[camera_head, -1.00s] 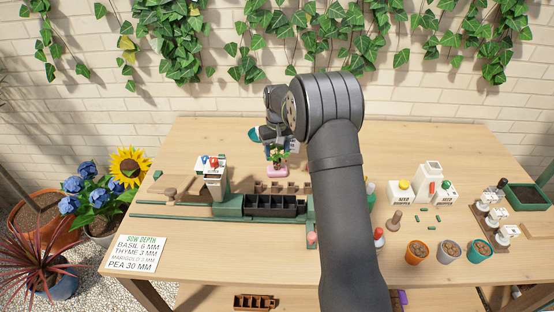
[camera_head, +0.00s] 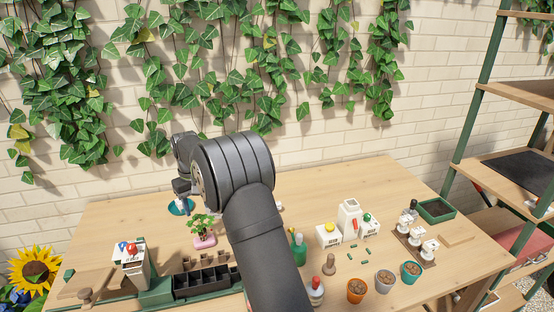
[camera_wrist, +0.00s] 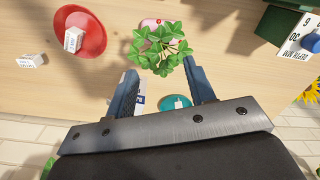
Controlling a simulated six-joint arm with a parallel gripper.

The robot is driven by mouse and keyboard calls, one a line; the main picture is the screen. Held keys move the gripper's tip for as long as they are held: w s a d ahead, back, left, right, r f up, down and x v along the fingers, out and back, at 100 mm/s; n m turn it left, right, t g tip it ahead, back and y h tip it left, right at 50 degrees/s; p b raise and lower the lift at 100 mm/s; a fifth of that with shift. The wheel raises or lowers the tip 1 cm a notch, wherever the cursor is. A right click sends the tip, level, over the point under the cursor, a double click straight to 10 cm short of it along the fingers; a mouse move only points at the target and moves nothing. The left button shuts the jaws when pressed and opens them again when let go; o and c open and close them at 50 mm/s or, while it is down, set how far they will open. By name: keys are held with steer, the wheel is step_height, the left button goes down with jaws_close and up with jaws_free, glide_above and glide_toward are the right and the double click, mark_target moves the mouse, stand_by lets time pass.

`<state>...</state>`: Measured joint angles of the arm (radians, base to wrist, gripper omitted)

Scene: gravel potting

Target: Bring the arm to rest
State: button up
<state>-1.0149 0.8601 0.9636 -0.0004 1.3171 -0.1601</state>
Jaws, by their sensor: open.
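My arm reaches away across the wooden table (camera_head: 330,190) in the head view. My gripper (camera_wrist: 161,67) is open in the wrist view, its two blue-grey fingers apart with nothing visibly held between them. A small green plant (camera_wrist: 160,48) in a pink pot (camera_wrist: 151,22) shows beyond the fingertips. In the head view the same plant (camera_head: 202,223) stands in its pink pot (camera_head: 204,242), to the right of and nearer than my gripper (camera_head: 181,188). The fingers are too small to make out there.
A teal saucer (camera_head: 176,207) lies by my gripper; it also shows between the fingers in the wrist view (camera_wrist: 175,103). A black cell tray (camera_head: 203,283) stands in front. White containers (camera_head: 349,215) and several terracotta and coloured pots (camera_head: 357,290) stand right. An ivy-hung brick wall (camera_head: 300,135) rises behind.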

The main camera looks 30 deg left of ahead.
mark_target(202, 229)
step_height(202, 229, down, 11)
steer(key=shift+f, duration=0.15)
steer(key=shift+a+r, duration=0.1)
steer(key=shift+r, duration=1.8)
steer(key=shift+f, duration=0.15)
